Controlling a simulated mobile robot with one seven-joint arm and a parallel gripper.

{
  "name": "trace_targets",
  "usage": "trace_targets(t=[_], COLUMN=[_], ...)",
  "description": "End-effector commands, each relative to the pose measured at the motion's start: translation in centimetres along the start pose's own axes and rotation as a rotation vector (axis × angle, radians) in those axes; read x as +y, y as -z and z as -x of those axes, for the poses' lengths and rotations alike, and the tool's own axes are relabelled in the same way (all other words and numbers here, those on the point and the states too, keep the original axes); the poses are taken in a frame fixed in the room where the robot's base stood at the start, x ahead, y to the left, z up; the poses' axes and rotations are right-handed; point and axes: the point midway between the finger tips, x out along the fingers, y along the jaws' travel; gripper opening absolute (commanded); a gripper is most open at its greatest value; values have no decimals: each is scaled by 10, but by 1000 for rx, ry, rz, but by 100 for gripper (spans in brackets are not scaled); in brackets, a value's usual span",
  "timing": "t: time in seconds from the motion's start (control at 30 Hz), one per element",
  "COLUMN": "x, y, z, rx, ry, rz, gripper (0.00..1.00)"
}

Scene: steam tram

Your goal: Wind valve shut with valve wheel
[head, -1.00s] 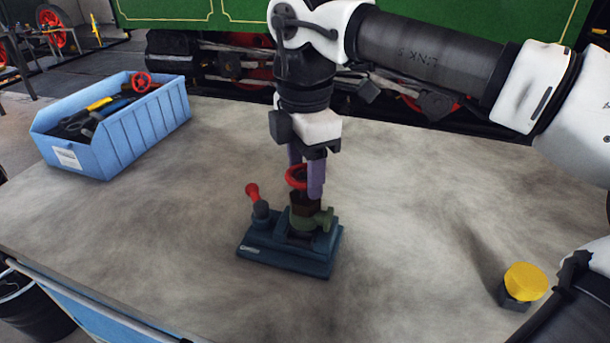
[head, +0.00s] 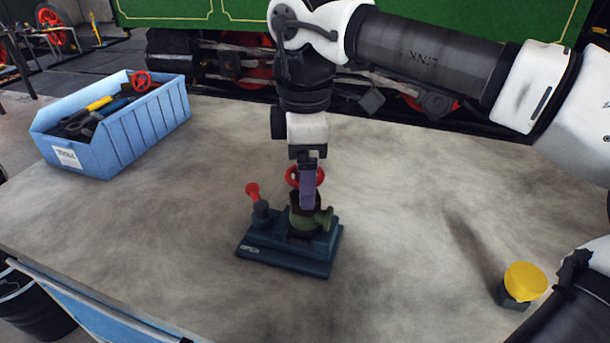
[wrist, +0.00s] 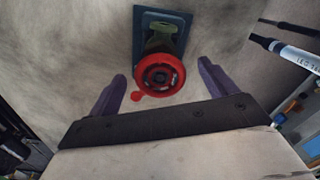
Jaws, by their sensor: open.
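The red valve wheel (head: 292,177) sits on top of the green valve (head: 308,217), which is held on a dark blue base (head: 290,255) on the table. My gripper (head: 307,200) points down over the wheel and hides part of it. In the wrist view the red wheel (wrist: 160,74) lies ahead of and between the two purple fingers of my gripper (wrist: 160,85), with gaps on both sides. The gripper is open.
A blue bin (head: 130,140) with tools and another red wheel (head: 141,81) stands at the back left of the table (head: 420,220). A yellow-topped button (head: 525,280) is at the right. The table around the base is clear. A green steam tram (head: 180,12) stands behind.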

Motion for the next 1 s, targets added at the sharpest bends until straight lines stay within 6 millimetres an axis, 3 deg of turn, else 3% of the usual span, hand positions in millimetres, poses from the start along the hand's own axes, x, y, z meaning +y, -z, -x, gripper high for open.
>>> trace_targets(t=[0.27, 1.0], x=[0, 0], y=[0, 0], z=[4, 51], rx=[0, 0], ry=[-1, -1], rz=[0, 1], gripper=[84, 84])
